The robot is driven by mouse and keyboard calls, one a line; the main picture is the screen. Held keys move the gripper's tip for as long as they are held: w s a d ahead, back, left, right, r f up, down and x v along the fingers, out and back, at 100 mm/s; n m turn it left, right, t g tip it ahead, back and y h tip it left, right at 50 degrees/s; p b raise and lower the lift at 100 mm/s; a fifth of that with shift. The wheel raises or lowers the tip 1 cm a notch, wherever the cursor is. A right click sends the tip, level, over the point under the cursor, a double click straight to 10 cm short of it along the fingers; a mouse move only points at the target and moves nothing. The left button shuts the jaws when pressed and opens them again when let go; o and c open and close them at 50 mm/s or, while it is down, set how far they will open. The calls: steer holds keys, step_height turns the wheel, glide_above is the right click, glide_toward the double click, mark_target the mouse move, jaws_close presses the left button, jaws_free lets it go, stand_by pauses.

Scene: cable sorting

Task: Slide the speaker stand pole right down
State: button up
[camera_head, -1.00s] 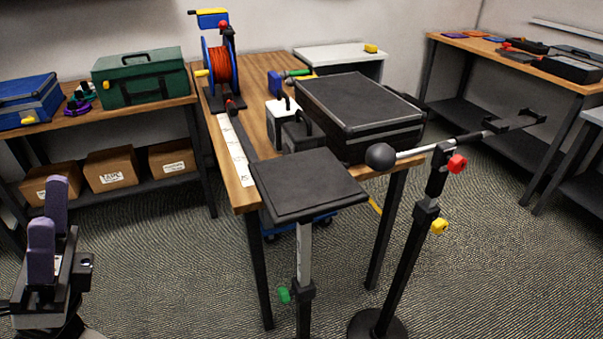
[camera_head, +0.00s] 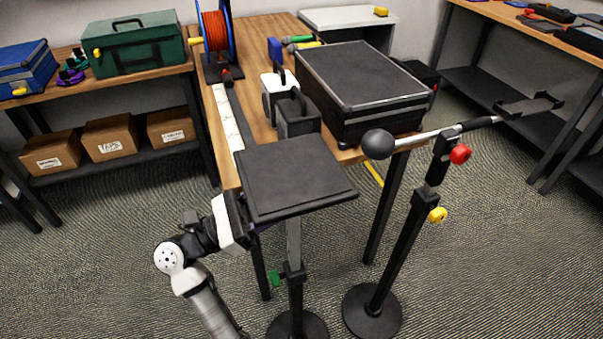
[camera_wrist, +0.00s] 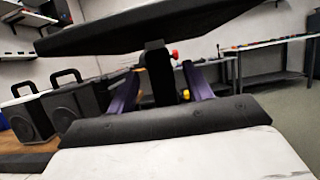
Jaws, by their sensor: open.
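The speaker stand has a flat black top plate (camera_head: 290,178), a grey pole (camera_head: 293,245) with a green knob (camera_head: 275,279), and a round black base (camera_head: 298,328). My gripper (camera_head: 258,226) is at the left of the pole, just under the plate, its fingers mostly hidden by the plate. In the wrist view, my gripper's purple fingers (camera_wrist: 161,85) are open and spread either side of the dark upper pole part (camera_wrist: 158,72), below the plate's underside (camera_wrist: 150,28). No contact is visible; I cannot tell how deep the pole sits between the fingers.
A second stand (camera_head: 402,255) with red and yellow knobs and a ball-ended boom stands close at the right. Open carpet lies at the left.

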steer(key=p+x, duration=0.1)
steer(key=x, duration=0.5)
steer(key=shift+p, duration=0.35)
steer(key=shift+d+r, duration=0.1)
steer(key=shift+w, duration=0.1)
jaws_close()
